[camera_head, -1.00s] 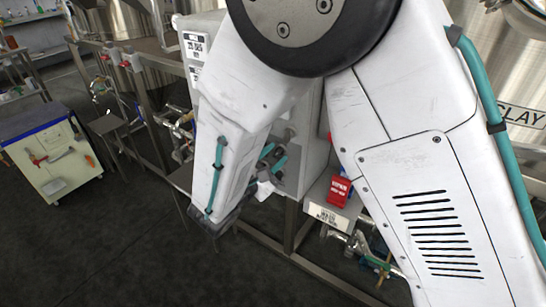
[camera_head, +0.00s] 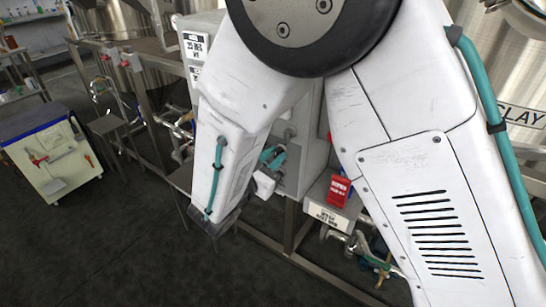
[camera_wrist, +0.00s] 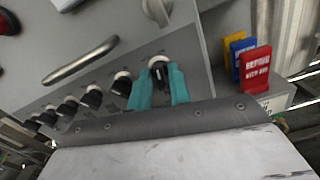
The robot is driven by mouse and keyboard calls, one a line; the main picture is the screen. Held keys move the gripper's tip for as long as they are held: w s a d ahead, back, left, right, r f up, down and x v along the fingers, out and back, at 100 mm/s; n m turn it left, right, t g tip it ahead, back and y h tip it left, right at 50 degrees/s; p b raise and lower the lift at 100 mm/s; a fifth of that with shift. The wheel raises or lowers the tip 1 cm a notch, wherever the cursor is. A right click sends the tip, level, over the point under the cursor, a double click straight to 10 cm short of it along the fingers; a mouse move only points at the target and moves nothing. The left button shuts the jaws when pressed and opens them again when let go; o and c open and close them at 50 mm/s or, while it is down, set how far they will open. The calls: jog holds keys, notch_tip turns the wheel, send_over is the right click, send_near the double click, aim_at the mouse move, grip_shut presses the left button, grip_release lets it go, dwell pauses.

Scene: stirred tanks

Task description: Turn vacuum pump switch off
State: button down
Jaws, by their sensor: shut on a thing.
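A grey control panel (camera_wrist: 110,25) fills the upper left of the wrist view and carries a slanted row of black rotary switches on white bases. My gripper (camera_wrist: 158,90) has its teal fingers closed on either side of the rightmost black switch (camera_wrist: 159,73) in that row. The white base of this switch shows just above the fingertips. I cannot read any label, so I cannot tell which switch is the vacuum pump's. In the head view my gripper (camera_head: 272,158) is at the panel front (camera_head: 309,150), partly hidden by my arm, and the switch is not clear there.
A metal bar handle (camera_wrist: 80,60) and a grey knob (camera_wrist: 157,10) are close above the switch row. Red tags (camera_wrist: 256,70), with blue and yellow ones, stand right of the panel. A cart (camera_head: 50,160) stands left on open dark floor.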

jog(key=n, duration=0.4)
jog(key=shift+n, duration=2.2)
jog(key=c, duration=1.5)
grip_release()
jog(key=v, duration=0.7)
jog(key=shift+s+a, duration=0.25)
jog(key=shift+s, duration=0.1)
